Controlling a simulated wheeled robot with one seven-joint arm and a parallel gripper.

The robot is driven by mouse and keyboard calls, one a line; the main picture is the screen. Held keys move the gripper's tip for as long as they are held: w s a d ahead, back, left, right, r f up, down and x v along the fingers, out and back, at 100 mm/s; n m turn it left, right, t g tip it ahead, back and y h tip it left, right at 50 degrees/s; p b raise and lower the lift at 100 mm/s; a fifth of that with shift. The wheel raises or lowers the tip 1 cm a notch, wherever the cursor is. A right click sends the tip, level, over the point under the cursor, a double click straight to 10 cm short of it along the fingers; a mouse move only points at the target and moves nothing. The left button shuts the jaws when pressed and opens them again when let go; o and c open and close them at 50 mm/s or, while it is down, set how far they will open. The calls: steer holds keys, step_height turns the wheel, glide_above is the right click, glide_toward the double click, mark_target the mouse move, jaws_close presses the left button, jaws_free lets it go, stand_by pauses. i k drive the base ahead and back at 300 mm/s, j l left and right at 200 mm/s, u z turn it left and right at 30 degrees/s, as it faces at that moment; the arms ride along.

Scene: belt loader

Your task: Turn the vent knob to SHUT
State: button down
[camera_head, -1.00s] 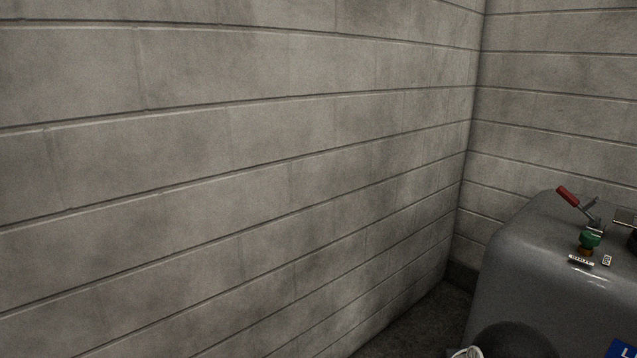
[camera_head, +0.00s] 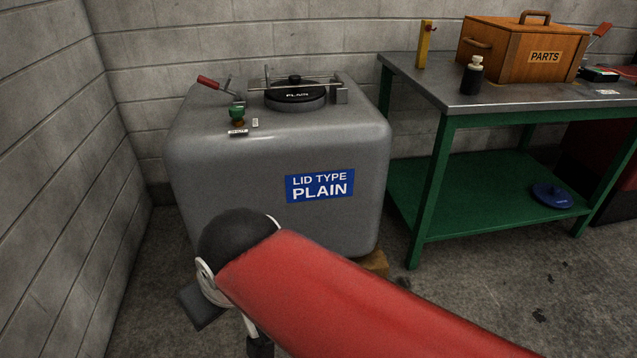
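The vent knob (camera_head: 237,113) is a small green knob on a brass stem. It sits on the top front left of a grey tank (camera_head: 225,165). A small label plate (camera_head: 238,132) lies in front of it and a smaller tag (camera_head: 255,122) to its right; their lettering is too small to read surely. My red arm crosses the lower middle, in front of the tank and below the knob. A small dark part of my gripper (camera_head: 260,346) may show at the bottom edge; its fingers cannot be made out. Nothing of mine touches the knob.
A red-handled lever (camera_head: 209,82) stands just behind the knob. A black lid (camera_head: 296,92) under a clamp bar is to its right. A green-legged bench (camera_head: 436,180) with a wooden PARTS box (camera_head: 500,50) stands at right. A block wall (camera_head: 50,150) is close at left.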

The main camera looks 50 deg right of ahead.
mark_target(236, 113)
steer(key=z, duration=1.15)
